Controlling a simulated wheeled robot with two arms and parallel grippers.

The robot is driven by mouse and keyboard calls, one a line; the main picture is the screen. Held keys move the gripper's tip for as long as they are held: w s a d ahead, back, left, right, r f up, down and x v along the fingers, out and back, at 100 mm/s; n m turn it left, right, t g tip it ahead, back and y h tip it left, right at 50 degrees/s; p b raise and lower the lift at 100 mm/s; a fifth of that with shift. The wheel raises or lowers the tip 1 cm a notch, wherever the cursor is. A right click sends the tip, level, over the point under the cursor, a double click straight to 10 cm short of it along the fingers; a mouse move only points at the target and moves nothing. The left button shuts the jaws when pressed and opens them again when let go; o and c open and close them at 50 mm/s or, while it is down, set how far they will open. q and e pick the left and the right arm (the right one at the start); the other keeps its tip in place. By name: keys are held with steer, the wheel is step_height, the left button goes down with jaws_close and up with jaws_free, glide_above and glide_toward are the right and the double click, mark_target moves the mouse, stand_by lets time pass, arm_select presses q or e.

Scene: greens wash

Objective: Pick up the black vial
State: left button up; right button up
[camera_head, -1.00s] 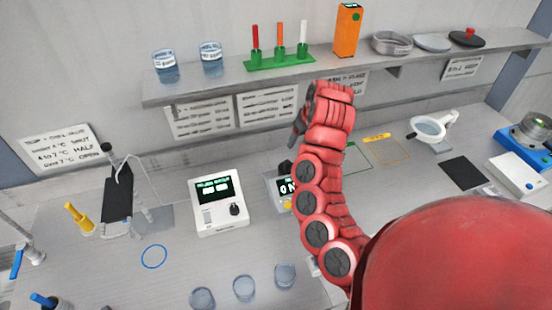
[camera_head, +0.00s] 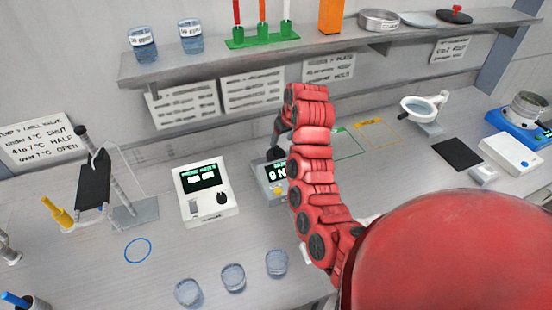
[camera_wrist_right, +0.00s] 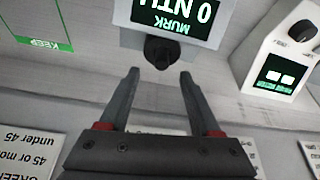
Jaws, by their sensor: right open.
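The black vial (camera_wrist_right: 158,50) shows in the right wrist view as a small dark rounded shape against the edge of the turbidity meter (camera_wrist_right: 185,42) marked MURK. In the head view the vial (camera_head: 275,153) is a dark spot at the back of the same meter (camera_head: 268,184), partly lost against my dark fingers. My right gripper (camera_wrist_right: 160,75) is open and empty, its two fingertips just short of the vial and one to each side of it. In the head view my right gripper (camera_head: 279,131) is above and behind the meter. My left gripper is not in view.
A white pressure meter (camera_head: 205,192) stands left of the turbidity meter. Several glass cups (camera_head: 233,278) stand near the front. A shelf (camera_head: 330,48) with a green tube rack (camera_head: 262,38) runs above the bench. Bare bench lies around the blue ring (camera_head: 138,250).

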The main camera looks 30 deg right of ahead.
mark_target(277, 148)
steer(key=shift+w+f, duration=0.3)
steer(key=shift+f, duration=0.2)
steer(key=shift+p, duration=0.3)
steer(key=p+x, duration=0.3)
steer(key=shift+w+a+f, duration=0.1)
steer(key=shift+w+f, duration=0.15)
steer(key=shift+w, duration=0.1)
steer(key=shift+w+f, duration=0.2)
steer(key=shift+f, duration=0.4)
jaws_close()
